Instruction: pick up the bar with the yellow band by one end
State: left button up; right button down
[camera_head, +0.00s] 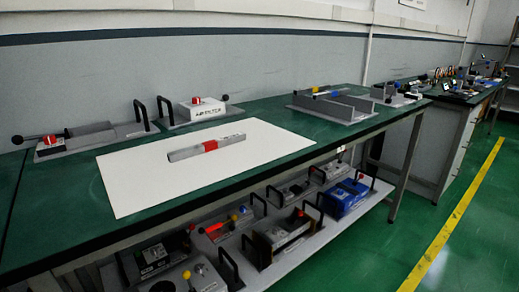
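A grey bar (206,147) with a red band (210,145) around its middle lies flat on a large white sheet (130,185) on the green workbench. Both ends of the bar are free and clear of other things. I see no bar with a yellow band; the only band visible on this bar is red. Neither of my grippers is in view.
Devices with black handles stand behind the sheet: a grey one (82,141) and a white box with a red knob (197,109). A grey fixture (334,106) stands right. A lower shelf (372,190) holds several devices. Green floor (405,235) lies open right.

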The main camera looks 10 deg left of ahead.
aim_at(301, 92)
jog(key=l, duration=0.25)
jog(key=i+l, duration=0.15)
jog(key=l, duration=0.15)
jog(key=i+l+u, duration=0.1)
jog(key=i+l, duration=0.25)
jog(key=l, duration=0.25)
jog(key=u, duration=0.05)
